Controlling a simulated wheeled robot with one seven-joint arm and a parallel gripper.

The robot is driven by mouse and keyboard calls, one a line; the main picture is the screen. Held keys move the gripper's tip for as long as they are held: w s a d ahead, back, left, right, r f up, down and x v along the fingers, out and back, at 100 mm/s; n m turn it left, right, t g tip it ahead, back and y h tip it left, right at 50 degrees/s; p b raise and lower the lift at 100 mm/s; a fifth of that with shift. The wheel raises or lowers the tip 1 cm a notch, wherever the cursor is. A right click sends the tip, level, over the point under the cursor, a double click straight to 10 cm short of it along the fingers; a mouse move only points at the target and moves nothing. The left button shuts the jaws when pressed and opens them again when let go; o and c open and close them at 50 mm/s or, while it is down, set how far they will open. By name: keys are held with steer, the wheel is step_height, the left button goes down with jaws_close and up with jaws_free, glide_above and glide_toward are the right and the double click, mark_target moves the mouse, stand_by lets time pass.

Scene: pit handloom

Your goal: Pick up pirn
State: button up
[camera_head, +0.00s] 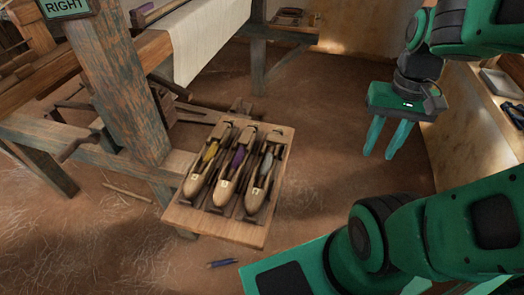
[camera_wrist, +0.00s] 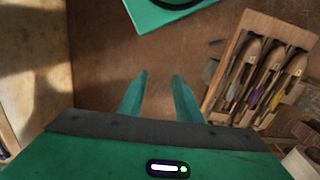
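A small dark blue and purple pirn (camera_head: 222,263) lies on the earth floor just in front of the wooden tray; it appears small in the wrist view (camera_wrist: 216,42). Three wooden shuttles sit side by side in the tray, holding yellow (camera_head: 210,152), purple (camera_head: 236,161) and grey (camera_head: 265,168) thread. My gripper (camera_head: 379,156) hangs over the floor to the right of the tray, fingers apart. In the wrist view nothing is between the fingers (camera_wrist: 158,75), and the tray is off to the right.
The tray (camera_head: 216,227) stands beside the loom's blue-grey post (camera_head: 120,85) and beams. White cloth (camera_head: 212,38) hangs from the loom. A pale wall and a shelf with tools (camera_head: 508,100) are at right. Floor between tray and gripper is clear.

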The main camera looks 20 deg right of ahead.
steer(key=shift+w+a, duration=0.2)
steer(key=shift+w, duration=0.35)
